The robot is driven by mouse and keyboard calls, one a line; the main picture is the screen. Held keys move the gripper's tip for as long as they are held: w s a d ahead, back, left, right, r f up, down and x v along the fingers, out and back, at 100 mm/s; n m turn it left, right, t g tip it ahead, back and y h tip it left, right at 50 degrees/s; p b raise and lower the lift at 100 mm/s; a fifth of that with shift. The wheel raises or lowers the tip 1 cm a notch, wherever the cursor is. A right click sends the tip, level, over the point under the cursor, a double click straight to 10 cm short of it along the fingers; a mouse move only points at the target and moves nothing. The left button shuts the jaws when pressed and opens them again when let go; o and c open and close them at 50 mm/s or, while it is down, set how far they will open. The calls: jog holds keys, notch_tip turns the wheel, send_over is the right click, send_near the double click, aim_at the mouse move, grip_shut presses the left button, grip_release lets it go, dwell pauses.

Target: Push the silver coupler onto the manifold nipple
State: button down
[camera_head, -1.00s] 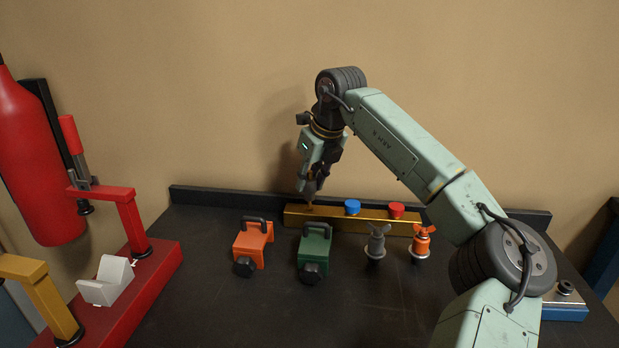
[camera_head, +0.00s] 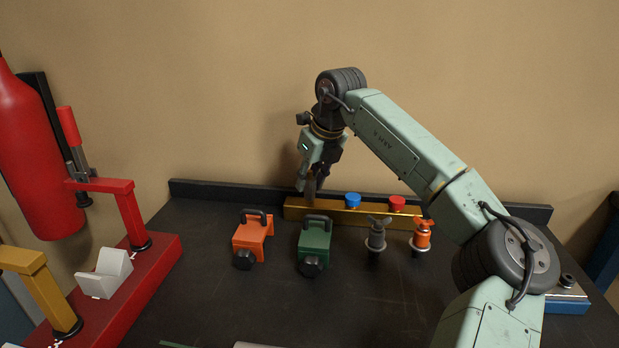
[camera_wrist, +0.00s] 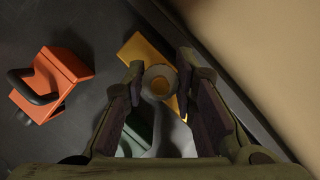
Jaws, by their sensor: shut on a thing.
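The brass-coloured manifold (camera_head: 334,218) lies along the back of the bench, with its left end under my gripper (camera_head: 311,194). In the wrist view, my gripper (camera_wrist: 161,72) has a grey ring, apparently the silver coupler (camera_wrist: 158,71), between its fingers. A gold-coloured centre shows through the ring, over the manifold (camera_wrist: 136,49). The nipple itself is hidden from the head camera behind the fingers. I cannot tell how far the coupler sits over it.
A blue cap (camera_head: 352,201) and a red cap (camera_head: 397,202) stand on the manifold. An orange tool (camera_head: 252,236), a green tool (camera_head: 315,240), a grey valve (camera_head: 376,234) and an orange valve (camera_head: 421,235) stand in front. The bench's front middle is mostly clear.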

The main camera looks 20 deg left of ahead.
jog(key=shift+f, duration=0.15)
jog(key=c, duration=1.2)
grip_release()
jog(key=v, duration=1.2)
